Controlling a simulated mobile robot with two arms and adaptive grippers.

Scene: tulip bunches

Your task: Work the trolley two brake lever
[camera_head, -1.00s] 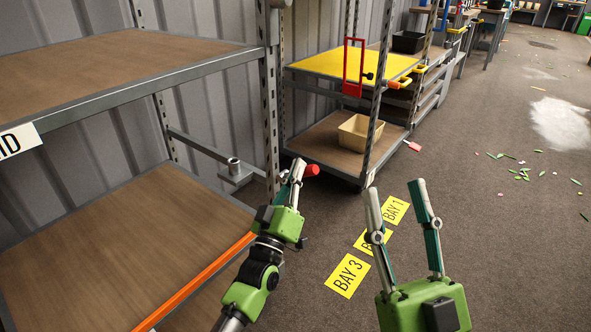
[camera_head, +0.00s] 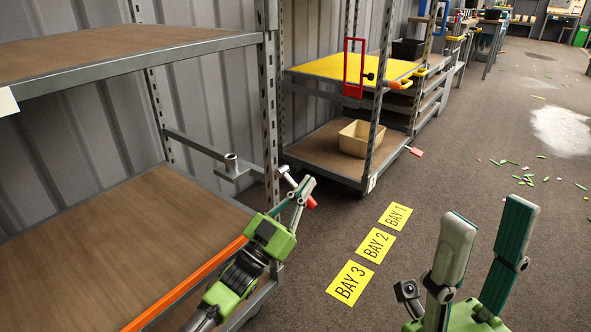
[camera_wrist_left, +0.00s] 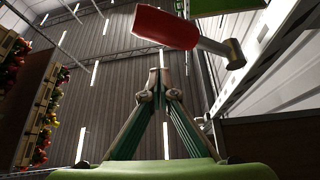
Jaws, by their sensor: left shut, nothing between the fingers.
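A brake lever with a red handle (camera_head: 311,202) and a grey shaft sticks out by the front post of the near trolley, slanting down to the right. No trolley number is readable. In the left wrist view the red handle (camera_wrist_left: 165,26) lies across the top, with its grey shaft running right to a metal knob. My left gripper (camera_head: 307,182) is shut and empty, its fingertips close to the lever; the wrist view shows the joined tips (camera_wrist_left: 159,73) below the handle in the picture. Contact cannot be told. My right gripper (camera_head: 487,218) is open and empty, at the lower right.
The near trolley has brown shelves (camera_head: 120,240) and an orange front strip (camera_head: 190,283). A farther trolley holds a yellow board (camera_head: 335,68) and a tan bin (camera_head: 361,138); a red paddle (camera_head: 416,152) sticks out low. Yellow bay labels (camera_head: 375,245) lie on open floor.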

